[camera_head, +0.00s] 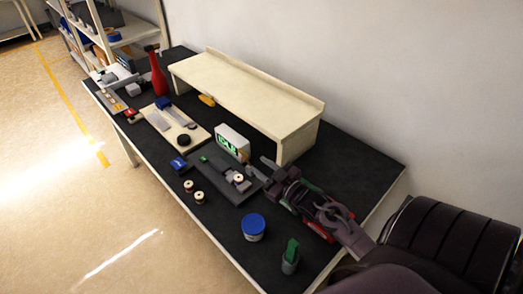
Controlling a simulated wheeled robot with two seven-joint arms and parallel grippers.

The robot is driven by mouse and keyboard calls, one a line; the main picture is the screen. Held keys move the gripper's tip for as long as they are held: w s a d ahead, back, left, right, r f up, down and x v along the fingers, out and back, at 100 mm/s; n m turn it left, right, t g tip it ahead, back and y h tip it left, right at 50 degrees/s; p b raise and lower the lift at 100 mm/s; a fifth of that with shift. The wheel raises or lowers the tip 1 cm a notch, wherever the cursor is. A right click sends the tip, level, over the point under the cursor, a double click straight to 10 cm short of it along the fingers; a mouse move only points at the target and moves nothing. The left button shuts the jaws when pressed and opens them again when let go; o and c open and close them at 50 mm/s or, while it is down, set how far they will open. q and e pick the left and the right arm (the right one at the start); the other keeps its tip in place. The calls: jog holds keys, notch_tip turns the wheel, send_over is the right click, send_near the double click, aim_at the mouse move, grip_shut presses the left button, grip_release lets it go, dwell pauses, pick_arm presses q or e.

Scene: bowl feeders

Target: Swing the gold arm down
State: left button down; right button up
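My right gripper (266,170) reaches in from the right, low over the table at the right end of a dark grey plate (212,165). Its fingers are small and dark against the plate, so I cannot tell whether they are open or shut. Grey parts and a pale spool (238,178) stand on the plate beside the gripper. A white box (233,142) with a green lit display stands behind the plate. I cannot make out a gold arm; it may be hidden by the gripper or too small. My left gripper is not in view.
A cream riser (245,88) stands along the wall behind. A blue-lidded tub (253,227) and a green-topped container (290,256) stand at the front right.

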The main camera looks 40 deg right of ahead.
jog(key=shift+d+m+b, duration=0.45)
jog(key=shift+m, duration=0.05)
jog(key=c, duration=0.5)
jog(key=d+m+b, duration=0.1)
jog(key=d+m+y+b, duration=0.1)
jog(key=m, duration=0.1)
jog(key=d+m+b, duration=0.1)
jog(key=d+m, duration=0.1)
jog(key=shift+s+r+g+y, duration=0.25)
jog(key=shift+s+g+y, duration=0.05)
jog(key=shift+g+y, duration=0.1)
grip_shut()
jog(key=s+d+r+m+y+b, duration=0.2)
jog(key=d+m+b, duration=0.15)
jog(key=m, duration=0.35)
jog(key=w+a+f+g+p, duration=0.1)
jog(key=w+a+f+p, duration=0.1)
jog(key=w+a, duration=0.4)
jog(key=shift+w+a+m+p, duration=0.15)
jog(key=shift+w+m+p, duration=0.25)
jog(key=shift+w+p, duration=0.6)
jog(key=shift+w, duration=0.25)
